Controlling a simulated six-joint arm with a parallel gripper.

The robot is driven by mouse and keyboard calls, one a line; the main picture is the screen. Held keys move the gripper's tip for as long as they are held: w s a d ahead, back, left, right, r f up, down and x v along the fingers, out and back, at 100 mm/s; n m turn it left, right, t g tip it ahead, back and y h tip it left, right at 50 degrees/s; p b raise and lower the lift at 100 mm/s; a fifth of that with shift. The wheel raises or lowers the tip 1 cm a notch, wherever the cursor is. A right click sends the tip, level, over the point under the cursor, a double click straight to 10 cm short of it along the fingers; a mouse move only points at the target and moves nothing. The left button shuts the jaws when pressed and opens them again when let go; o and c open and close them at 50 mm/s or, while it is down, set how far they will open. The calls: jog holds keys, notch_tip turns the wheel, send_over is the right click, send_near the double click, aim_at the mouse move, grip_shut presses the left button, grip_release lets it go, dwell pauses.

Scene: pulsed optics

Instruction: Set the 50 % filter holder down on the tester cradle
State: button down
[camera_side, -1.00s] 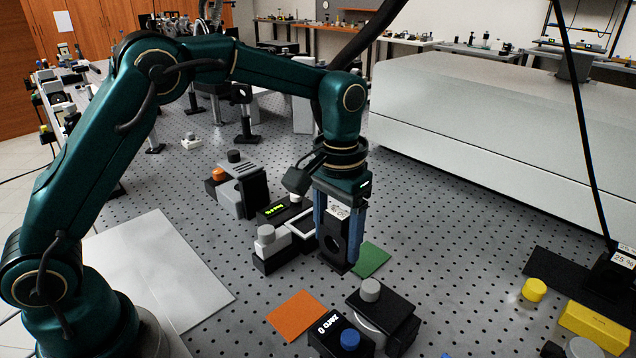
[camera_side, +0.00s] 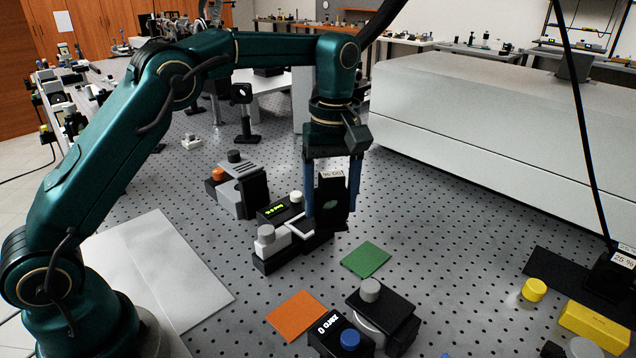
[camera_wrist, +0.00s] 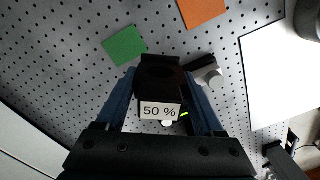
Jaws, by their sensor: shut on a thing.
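The tester (camera_side: 268,260) is a black unit with a green display, a grey knob and a white knob. Its cradle (camera_side: 301,228), at the right end, is partly hidden by the holder and a finger. I cannot tell whether the holder touches the cradle.
A green square (camera_side: 366,259) and an orange square (camera_side: 296,315) lie bare on the perforated table. A black device with a blue knob (camera_side: 349,340) stands in front. A grey-black block (camera_side: 239,190) stands behind the tester. A 25 % holder (camera_side: 617,270) is at far right.

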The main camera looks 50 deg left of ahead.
jog(key=w+a+r+n, duration=0.1)
jog(key=w+a+n, duration=0.2)
jog(key=a+n, duration=0.35)
send_over(310, 223)
jog(key=shift+f, duration=2.25)
jog(key=shift+f, duration=0.1)
jog(key=shift+f, duration=0.45)
jog(key=shift+f, duration=0.4)
grip_release()
jog(key=shift+r, duration=0.1)
